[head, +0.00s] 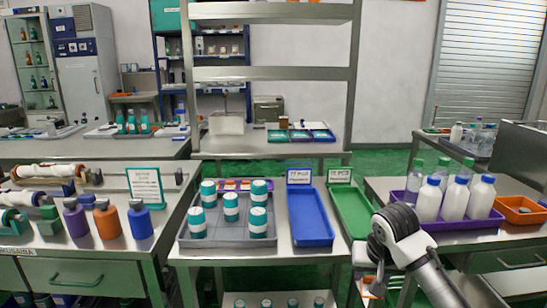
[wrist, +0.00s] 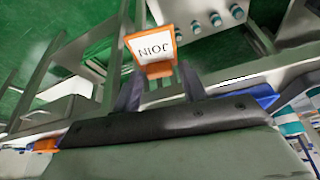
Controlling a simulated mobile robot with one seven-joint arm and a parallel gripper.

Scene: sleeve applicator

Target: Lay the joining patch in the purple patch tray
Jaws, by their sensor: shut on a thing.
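The joining patch (wrist: 152,48) is a white card with an orange edge, lettered "JOIN", held between the two dark fingers of my gripper (wrist: 158,88). In the head view, my gripper (head: 370,280) hangs low at the front right, past the right end of the middle table. A bit of orange and white, the patch (head: 377,289), shows there. A purple tray (head: 455,225) on the right table holds white bottles. A narrow purple tray (head: 244,185) with orange items lies behind the grey rack. I cannot tell which is the patch tray.
A blue tray (head: 310,218) and a green tray (head: 351,212) are empty on the middle table. The grey rack (head: 225,236) holds several white and teal canisters. An orange bin (head: 520,211) stands on the right table. Shelf posts rise behind the middle table.

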